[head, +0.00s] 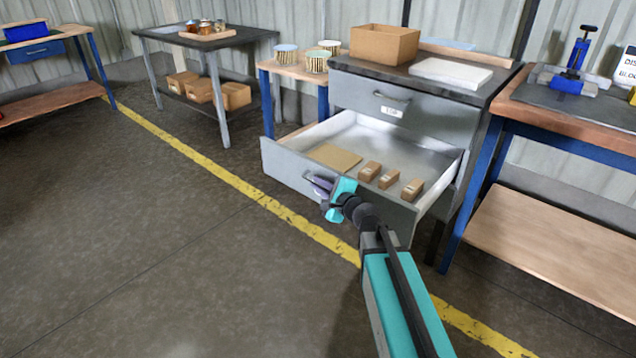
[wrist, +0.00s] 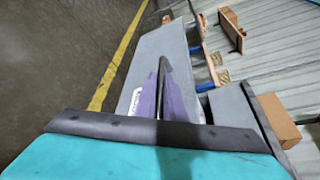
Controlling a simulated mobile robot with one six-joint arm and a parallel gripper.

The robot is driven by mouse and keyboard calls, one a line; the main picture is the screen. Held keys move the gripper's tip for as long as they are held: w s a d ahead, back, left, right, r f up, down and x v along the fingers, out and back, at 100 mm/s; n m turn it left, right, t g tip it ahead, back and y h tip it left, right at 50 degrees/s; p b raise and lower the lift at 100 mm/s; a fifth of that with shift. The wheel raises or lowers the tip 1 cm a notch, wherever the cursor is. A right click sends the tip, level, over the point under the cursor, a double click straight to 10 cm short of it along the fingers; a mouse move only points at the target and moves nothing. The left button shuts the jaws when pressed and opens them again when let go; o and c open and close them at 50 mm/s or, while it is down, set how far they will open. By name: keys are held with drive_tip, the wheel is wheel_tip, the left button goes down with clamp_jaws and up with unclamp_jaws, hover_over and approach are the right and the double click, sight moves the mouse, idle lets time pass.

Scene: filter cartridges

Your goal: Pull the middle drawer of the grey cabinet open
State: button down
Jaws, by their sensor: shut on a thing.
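The grey cabinet (head: 480,98) stands at the back right. Its top drawer (head: 392,105) is closed and has a handle and a white label. The drawer below it (head: 290,168) is pulled far out, showing a white inside with several small brown boxes and a flat tan piece. My gripper (head: 317,185) is at the front of this open drawer, shut on its handle (head: 309,177). In the wrist view the purple fingers (wrist: 163,92) lie against the grey drawer front (wrist: 158,48). The cabinet's lower part is hidden behind the open drawer and my arm.
An open cardboard box (head: 384,44) and a white slab (head: 451,73) are on the cabinet top. A blue-legged workbench (head: 560,133) stands close on the right. The floor left of the drawer is clear, crossed by a yellow line (head: 215,170).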

drive_tip(key=shift+s+a+r, duration=0.15)
drive_tip(key=shift+s+a, duration=0.05)
drive_tip(key=shift+a, duration=0.3)
drive_tip(key=c, duration=2.1)
unclamp_jaws()
drive_tip(key=shift+s+d, duration=0.1)
drive_tip(key=p+v, duration=0.5)
drive_tip(key=shift+s+d+r+p, duration=0.15)
drive_tip(key=shift+s+d+p, duration=0.1)
drive_tip(key=shift+p, duration=0.15)
drive_tip(key=s+p, duration=0.1)
drive_tip(key=p, duration=0.3)
drive_tip(key=shift+d+p, duration=0.15)
drive_tip(key=shift+p, duration=0.2)
